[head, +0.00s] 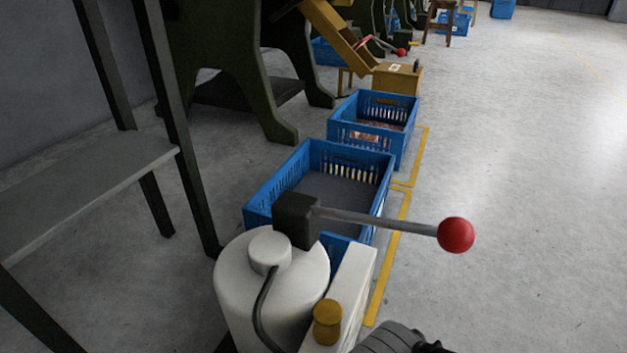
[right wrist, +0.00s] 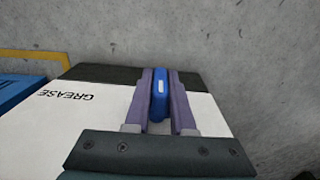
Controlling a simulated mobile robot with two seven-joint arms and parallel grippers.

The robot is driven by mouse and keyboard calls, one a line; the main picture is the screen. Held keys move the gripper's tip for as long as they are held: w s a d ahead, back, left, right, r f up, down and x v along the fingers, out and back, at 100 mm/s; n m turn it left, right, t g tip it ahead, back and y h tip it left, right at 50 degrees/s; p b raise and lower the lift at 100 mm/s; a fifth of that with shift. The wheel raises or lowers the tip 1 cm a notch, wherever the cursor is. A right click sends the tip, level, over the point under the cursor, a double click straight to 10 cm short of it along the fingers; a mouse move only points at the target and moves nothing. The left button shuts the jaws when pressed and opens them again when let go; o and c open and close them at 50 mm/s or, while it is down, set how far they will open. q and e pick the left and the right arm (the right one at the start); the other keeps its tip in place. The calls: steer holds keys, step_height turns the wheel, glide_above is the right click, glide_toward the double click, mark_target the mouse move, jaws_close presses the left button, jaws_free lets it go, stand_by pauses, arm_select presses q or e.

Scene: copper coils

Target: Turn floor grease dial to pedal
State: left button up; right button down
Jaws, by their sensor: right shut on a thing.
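In the right wrist view, a white box (right wrist: 45,122) carries the word GREASE, which appears upside down. A blue dial handle (right wrist: 160,90) with a small white mark sits between the two purple fingers of my right gripper (right wrist: 161,92). The gripper is shut on it, and the handle points up and down in the picture. The fingers hide its sides, and no PEDAL label shows. In the head view, the white grease unit (head: 255,300) stands at the bottom centre, and the dial cannot be seen there. My left gripper is not in view.
A lever with a red knob (head: 456,235) sticks out right above the grease unit, near a brass cap (head: 327,322). Behind are an empty-looking blue crate (head: 262,192) and another blue crate (head: 400,138). A grey bench (head: 90,185) stands left. The floor at right is clear.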

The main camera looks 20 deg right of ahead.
stand_by(0.5)
steer(key=c, duration=0.8)
jaws_free()
steer(key=shift+o, duration=0.2)
step_height(320, 180, up, 10)
steer(key=p, duration=0.9)
steer(key=shift+p, duration=0.35)
steer(key=shift+f, duration=0.1)
